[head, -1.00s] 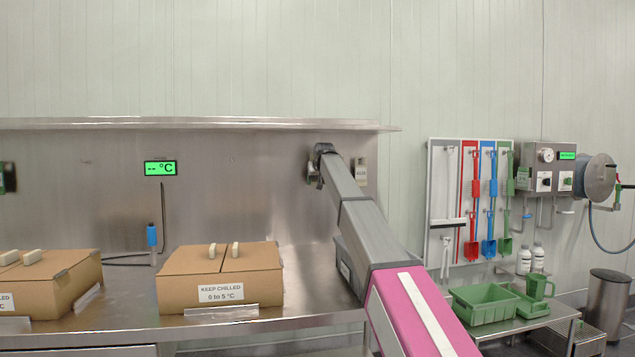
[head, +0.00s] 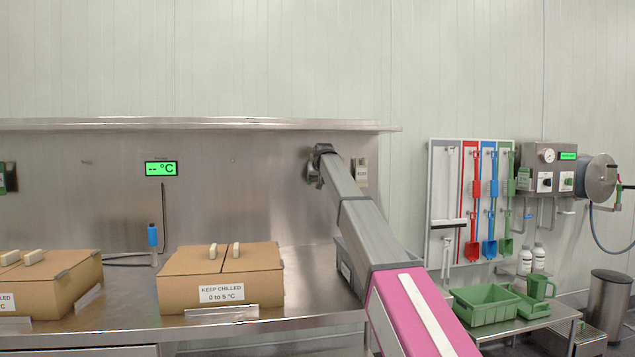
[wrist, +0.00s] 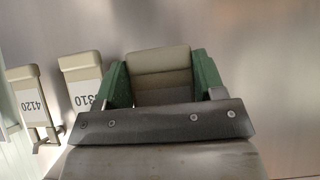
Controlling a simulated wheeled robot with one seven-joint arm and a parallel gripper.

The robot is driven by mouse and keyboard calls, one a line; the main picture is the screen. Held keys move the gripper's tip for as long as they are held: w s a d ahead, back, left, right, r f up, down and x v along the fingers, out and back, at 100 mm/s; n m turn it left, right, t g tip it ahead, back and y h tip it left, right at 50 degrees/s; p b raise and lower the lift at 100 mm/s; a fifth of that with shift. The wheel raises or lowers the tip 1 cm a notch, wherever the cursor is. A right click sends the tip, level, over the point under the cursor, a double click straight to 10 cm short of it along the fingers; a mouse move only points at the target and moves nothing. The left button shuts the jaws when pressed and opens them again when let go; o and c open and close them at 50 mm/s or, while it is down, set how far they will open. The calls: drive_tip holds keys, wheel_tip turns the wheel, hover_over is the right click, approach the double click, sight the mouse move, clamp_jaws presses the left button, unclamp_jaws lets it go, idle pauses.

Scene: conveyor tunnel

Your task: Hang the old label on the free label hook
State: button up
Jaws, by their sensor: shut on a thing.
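In the wrist view, my gripper (wrist: 160,85) has green fingers closed on a beige label (wrist: 160,60); no writing shows on its visible part. Left of it, a label ending in 310 (wrist: 84,85) hangs on the steel panel, partly hidden by the left finger. Further left hangs a label marked 4120 (wrist: 36,100). In the head view, the end of my arm is up against the back panel, and the gripper and held label are hidden behind it. A small label (head: 361,172) shows just right of the arm. I cannot make out the free hook.
A steel bench carries cardboard boxes (head: 220,278) and a grey bin (head: 348,265) behind my arm. A shelf edge (head: 200,124) runs above the panel. A temperature display (head: 161,168) is on the panel's left. Cleaning tools (head: 475,200) hang at right.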

drive_tip(key=shift+w+a, duration=0.3)
drive_tip(key=shift+w, duration=0.7)
drive_tip(key=shift+w+a, duration=0.25)
drive_tip(key=shift+w, duration=0.7)
drive_tip(key=shift+f, duration=0.85)
drive_tip(key=o, duration=1.4)
drive_tip(key=shift+c, duration=0.2)
drive_tip(key=v, duration=0.7)
drive_tip(key=shift+s+r, duration=0.15)
drive_tip(key=shift+s, duration=0.05)
